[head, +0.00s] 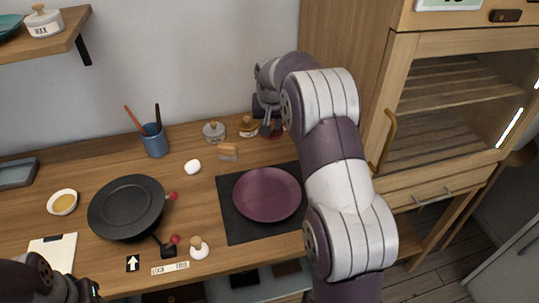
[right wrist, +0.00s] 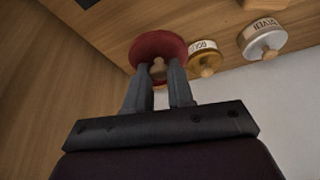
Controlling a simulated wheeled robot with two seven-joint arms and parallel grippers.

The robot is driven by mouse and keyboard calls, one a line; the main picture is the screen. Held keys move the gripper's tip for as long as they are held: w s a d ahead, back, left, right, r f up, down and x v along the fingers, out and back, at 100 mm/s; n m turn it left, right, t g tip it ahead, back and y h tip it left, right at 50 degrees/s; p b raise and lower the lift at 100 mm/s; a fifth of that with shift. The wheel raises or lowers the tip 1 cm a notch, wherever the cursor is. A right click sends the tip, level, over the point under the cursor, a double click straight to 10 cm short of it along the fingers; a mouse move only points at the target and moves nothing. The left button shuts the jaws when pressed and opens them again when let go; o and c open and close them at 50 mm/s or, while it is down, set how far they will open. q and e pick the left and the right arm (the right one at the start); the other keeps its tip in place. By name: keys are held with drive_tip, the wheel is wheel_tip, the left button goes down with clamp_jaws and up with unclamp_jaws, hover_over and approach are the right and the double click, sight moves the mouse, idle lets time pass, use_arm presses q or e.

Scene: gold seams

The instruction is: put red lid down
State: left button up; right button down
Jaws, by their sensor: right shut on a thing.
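The red lid (right wrist: 158,47) is a dark red round piece with a pale wooden knob, seen in the right wrist view. My right gripper (right wrist: 158,82) is shut on it at the knob, between the two grey fingers. In the head view my right gripper (head: 268,118) reaches down at the back of the counter, right of the gold jar (head: 248,127). Red shows just beside its fingertips there. The fingers hide part of the lid, and I cannot tell whether it touches the counter. Only part of my left arm shows at the bottom left; its gripper is out of view.
A grey-lidded jar (head: 214,132) stands left of the gold one. A purple plate (head: 267,194) lies on a dark mat (head: 238,226). A tall cabinet (head: 402,150) closes the right side.

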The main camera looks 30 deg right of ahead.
wheel_tip(320, 180, down, 8)
drive_tip(key=shift+w+r, duration=0.1)
drive_tip(key=shift+w, duration=0.05)
drive_tip(key=c, duration=1)
unclamp_jaws()
